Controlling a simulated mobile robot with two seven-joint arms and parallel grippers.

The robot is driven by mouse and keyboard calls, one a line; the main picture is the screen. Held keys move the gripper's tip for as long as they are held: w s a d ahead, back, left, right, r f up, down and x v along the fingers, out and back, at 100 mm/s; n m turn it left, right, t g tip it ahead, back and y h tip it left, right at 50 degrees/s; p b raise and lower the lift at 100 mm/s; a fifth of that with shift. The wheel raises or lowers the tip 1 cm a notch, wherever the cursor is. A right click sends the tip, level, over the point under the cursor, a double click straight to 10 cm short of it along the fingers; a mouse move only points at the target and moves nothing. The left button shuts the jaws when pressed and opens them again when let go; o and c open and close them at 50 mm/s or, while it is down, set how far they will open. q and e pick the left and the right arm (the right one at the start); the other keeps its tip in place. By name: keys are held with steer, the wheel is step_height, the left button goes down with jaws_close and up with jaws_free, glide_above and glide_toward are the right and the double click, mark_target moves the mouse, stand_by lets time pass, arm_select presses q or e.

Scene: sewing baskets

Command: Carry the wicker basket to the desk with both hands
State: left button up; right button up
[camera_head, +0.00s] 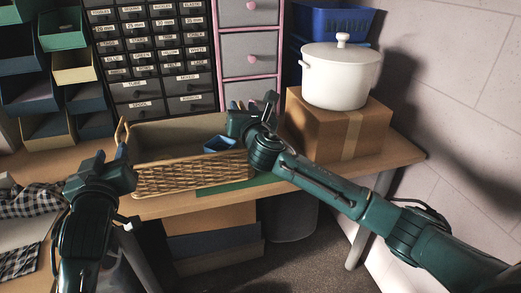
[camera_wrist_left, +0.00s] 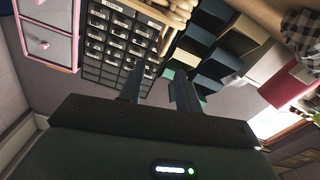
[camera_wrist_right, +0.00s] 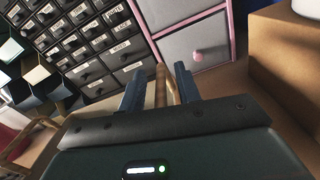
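The wicker basket (camera_head: 190,179) sits at the front of the wooden desk and looks level. A blue item (camera_head: 219,144) lies inside it. Its left handle (camera_head: 122,131) stands up at the left end and shows in the left wrist view (camera_wrist_left: 174,12). My left gripper (camera_head: 121,158) is open beside the left end, with nothing between its fingers (camera_wrist_left: 158,85). My right gripper (camera_head: 255,103) is at the right end, fingers open on either side of the right handle (camera_wrist_right: 162,88). The handle stands between them without a clear squeeze. The arm hides part of that end.
A green mat (camera_head: 228,186) lies under the basket's right front. A cardboard box (camera_head: 338,125) with a white pot (camera_head: 341,76) stands to the right. Labelled drawers (camera_head: 150,55) rise behind. Checkered cloth (camera_head: 30,201) lies at left. The desk's right front is clear.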

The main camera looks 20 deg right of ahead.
steer(key=s, duration=1.2)
arm_select(q)
steer(key=shift+s, duration=0.1)
arm_select(e)
steer(key=shift+a+f, duration=0.1)
